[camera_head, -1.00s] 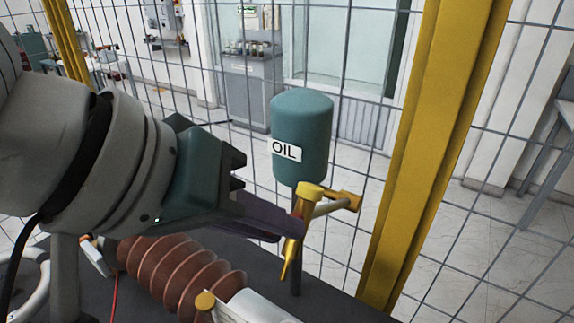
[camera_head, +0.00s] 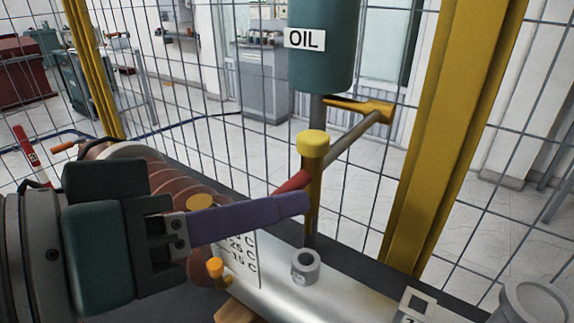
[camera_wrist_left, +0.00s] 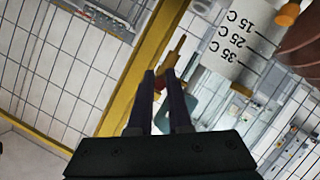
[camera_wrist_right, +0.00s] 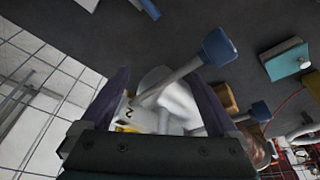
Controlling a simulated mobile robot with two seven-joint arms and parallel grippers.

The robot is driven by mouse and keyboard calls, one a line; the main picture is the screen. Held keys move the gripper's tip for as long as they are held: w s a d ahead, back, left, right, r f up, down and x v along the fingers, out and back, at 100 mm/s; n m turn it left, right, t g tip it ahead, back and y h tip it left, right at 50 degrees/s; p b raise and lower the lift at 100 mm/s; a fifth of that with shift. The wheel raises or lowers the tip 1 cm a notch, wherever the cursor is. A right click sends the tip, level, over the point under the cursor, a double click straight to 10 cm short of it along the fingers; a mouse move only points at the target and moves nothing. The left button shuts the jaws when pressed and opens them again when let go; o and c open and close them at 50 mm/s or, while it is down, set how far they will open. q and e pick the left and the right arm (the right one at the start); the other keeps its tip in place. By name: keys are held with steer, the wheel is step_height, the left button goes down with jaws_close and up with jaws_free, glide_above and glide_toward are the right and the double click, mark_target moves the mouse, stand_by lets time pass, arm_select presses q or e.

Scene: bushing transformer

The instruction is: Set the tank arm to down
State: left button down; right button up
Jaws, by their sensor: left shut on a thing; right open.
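A red piece (camera_head: 293,183) shows beside the fingers. My right gripper (camera_wrist_right: 160,100) is open, seen only in its own wrist view.
A grey ring (camera_head: 305,265) sits on the cylinder. A yellow post (camera_head: 440,140) and mesh fence stand behind. In the right wrist view, blue-ended rods (camera_wrist_right: 218,47) show near the fingers.

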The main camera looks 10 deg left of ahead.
stand_by(0.3)
arm_select(q)
steer(key=c, duration=0.8)
jaws_free()
steer(key=shift+w, duration=0.1)
steer(key=shift+c, duration=0.2)
arm_select(e)
steer(key=shift+w, duration=0.1)
steer(key=shift+f+b, duration=0.4)
steer(key=shift+r+p, duration=0.8)
arm_select(q)
steer(key=v, duration=1)
steer(key=shift+p, duration=0.4)
arm_select(e)
steer(key=shift+r, duration=0.4)
